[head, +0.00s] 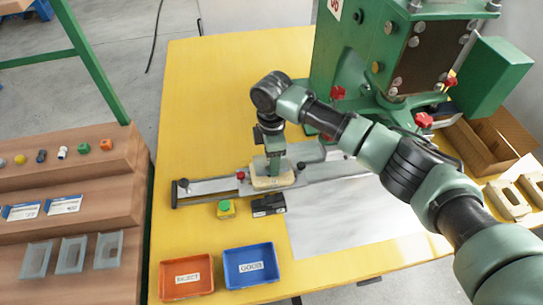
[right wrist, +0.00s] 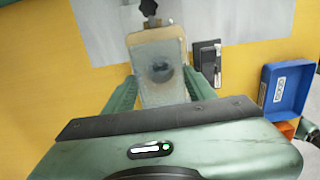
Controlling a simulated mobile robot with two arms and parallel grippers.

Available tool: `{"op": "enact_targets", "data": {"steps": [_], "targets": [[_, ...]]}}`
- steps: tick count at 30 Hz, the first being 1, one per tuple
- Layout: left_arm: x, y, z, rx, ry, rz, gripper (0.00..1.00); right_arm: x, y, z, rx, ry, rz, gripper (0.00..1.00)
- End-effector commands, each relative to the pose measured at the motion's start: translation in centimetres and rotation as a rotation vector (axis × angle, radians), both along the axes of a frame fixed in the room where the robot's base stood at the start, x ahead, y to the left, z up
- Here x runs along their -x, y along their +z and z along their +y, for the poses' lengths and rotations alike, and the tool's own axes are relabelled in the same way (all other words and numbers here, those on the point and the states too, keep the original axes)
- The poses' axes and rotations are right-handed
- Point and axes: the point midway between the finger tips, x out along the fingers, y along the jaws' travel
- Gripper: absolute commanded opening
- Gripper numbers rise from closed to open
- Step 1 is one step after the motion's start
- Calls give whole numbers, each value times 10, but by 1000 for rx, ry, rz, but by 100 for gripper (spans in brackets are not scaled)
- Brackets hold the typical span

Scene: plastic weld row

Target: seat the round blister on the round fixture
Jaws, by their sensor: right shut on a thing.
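My right gripper (head: 273,165) is over the slide rail, shut on a clear blister (head: 259,163). In the right wrist view the blister (right wrist: 160,96) lies between the two fingers (right wrist: 162,88). The beige round fixture (head: 271,183) sits on the slide directly under the blister. In the right wrist view the fixture (right wrist: 157,38) shows through the blister, with a dark round recess in its middle. The blister looks nearly lined up with the fixture. I cannot tell whether it touches it. My left gripper is not in view.
A green press (head: 345,75) stands behind the slide rail (head: 210,187). A green button box (head: 226,209), a black device (head: 268,206), a red tray (head: 186,291) and a blue tray (head: 250,281) are in front. Spare fixtures (head: 507,212) lie right; clear blisters (head: 72,254) stand on the left shelf.

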Motion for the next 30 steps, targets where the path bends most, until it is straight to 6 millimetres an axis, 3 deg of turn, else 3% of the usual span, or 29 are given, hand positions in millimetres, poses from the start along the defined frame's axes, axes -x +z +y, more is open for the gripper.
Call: {"op": "enact_targets", "data": {"steps": [30], "targets": [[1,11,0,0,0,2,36,0,1,0,-1,1,-1,30]]}}
